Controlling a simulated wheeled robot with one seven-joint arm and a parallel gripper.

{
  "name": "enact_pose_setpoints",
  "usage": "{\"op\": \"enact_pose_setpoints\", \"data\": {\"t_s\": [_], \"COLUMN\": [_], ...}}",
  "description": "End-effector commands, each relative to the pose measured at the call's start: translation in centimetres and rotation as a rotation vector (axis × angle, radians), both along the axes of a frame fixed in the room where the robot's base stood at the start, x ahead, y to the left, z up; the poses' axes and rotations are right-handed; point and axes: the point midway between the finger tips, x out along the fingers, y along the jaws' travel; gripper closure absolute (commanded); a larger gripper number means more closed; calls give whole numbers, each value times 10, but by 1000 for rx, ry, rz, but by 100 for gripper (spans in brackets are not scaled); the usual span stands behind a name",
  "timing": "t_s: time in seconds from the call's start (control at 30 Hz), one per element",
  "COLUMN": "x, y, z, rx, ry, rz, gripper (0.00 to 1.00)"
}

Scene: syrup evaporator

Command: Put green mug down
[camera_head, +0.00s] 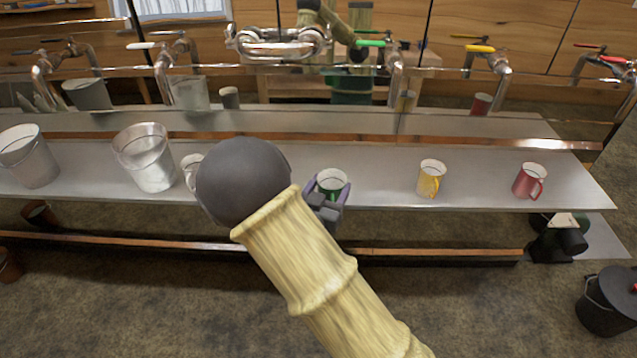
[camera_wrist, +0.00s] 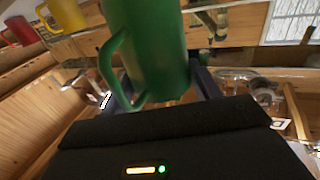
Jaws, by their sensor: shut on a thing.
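The green mug (camera_head: 331,182) is at the grey metal shelf (camera_head: 385,170), between a white mug and the yellow mug. My gripper (camera_head: 327,192) is shut on it from the front, with a finger on each side. In the wrist view the green mug (camera_wrist: 148,45) fills the upper middle between the fingers, its handle to the left. My arm hides part of the gripper in the head view. I cannot tell whether the mug's base touches the shelf.
On the shelf stand a yellow mug (camera_head: 431,179) and a red mug (camera_head: 528,181) to the right, and a white mug (camera_head: 191,170) and metal buckets (camera_head: 147,160) to the left. Taps, including a green-handled one (camera_head: 371,43), stand behind. The shelf is clear between the green and yellow mugs.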

Motion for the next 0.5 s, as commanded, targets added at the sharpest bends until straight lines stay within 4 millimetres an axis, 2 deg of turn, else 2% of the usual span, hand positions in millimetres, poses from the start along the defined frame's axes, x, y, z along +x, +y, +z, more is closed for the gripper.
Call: {"op": "enact_pose_setpoints", "data": {"t_s": [0.37, 0.5], "x": [10, 13], "y": [-47, -69], "z": [-41, -62], "rx": [-14, -13], "ry": [-6, 0], "rz": [30, 46], "gripper": [63, 63]}}
